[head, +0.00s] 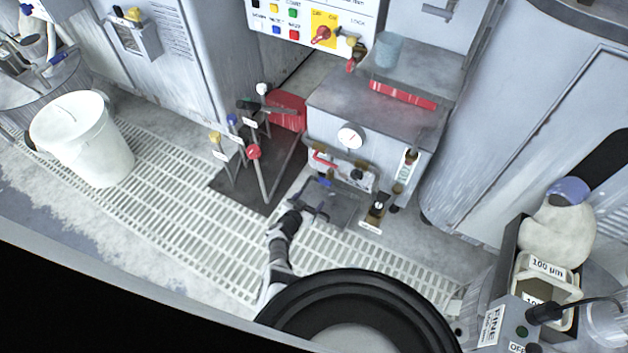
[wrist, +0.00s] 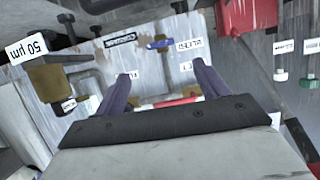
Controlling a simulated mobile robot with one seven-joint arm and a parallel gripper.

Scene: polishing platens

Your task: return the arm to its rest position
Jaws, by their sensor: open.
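My arm (head: 278,258) reaches out low over the grated floor in the head view. My gripper (head: 318,200) is at its end, close to the lower front of a grey cabinet (head: 376,112) with a round gauge. In the wrist view, the two dark fingers of my gripper (wrist: 163,82) stand wide apart with nothing held between them. Beyond them is a grey panel with labels, a small blue handle (wrist: 160,44) and a red bar (wrist: 177,101). Whether the fingers touch anything there, I cannot tell.
Valve levers with coloured knobs (head: 253,152) stand left of my gripper. A brass fitting (head: 377,208) is close on the right, and a red part (wrist: 247,14) is at the wrist view's upper right. A white bucket (head: 85,138) stands far left. The grating (head: 165,205) between is clear.

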